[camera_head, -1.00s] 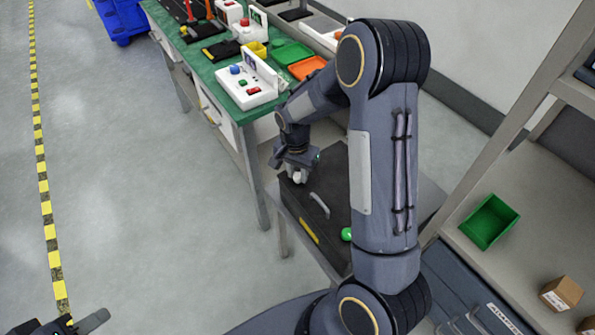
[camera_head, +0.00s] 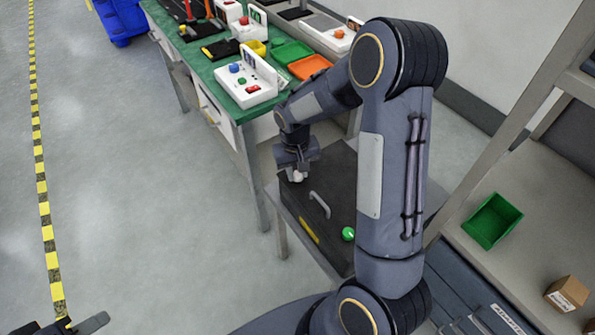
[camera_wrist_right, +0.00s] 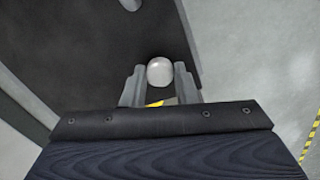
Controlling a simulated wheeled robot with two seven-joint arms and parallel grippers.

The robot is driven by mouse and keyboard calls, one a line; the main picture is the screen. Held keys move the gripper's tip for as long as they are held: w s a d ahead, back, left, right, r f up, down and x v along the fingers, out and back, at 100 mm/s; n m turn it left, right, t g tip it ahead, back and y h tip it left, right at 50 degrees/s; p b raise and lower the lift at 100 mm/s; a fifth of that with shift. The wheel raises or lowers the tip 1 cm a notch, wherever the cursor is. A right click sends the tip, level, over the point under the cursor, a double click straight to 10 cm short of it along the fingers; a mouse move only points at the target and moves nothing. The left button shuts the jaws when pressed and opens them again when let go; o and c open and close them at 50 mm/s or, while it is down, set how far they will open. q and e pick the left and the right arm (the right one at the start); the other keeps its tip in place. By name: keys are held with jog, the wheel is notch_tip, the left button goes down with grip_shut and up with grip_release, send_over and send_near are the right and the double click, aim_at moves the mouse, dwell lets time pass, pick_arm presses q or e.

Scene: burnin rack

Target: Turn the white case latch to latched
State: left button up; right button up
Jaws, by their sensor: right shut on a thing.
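The white case latch (camera_head: 296,176) is a small white knob at the left end of the black case (camera_head: 338,168). It also shows as a rounded white knob in the right wrist view (camera_wrist_right: 160,72). My right gripper (camera_wrist_right: 160,86) is shut on the latch, one finger on each side of it. In the head view the right gripper (camera_head: 297,168) points down onto the case, and its fingers partly hide the latch. My left gripper (camera_head: 88,324) shows only in part at the bottom left corner; its jaws cannot be made out.
The case has a grey handle (camera_head: 320,204) and a green knob (camera_head: 348,233) on its top. A green workbench (camera_head: 205,62) with devices and trays stands behind. A shelf with a green bin (camera_head: 490,221) and a cardboard box (camera_head: 567,293) is at right.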

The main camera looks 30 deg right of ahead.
aim_at(297, 175)
jog(key=n, duration=0.4)
jog(key=shift+n, duration=0.3)
jog(key=n, duration=0.4)
jog(key=shift+n, duration=0.3)
jog(key=o, duration=1)
jog(key=shift+r, duration=0.1)
notch_tip(297, 175, up, 8)
jog(key=shift+s+a+f, duration=0.1)
jog(key=shift+s+f, duration=0.05)
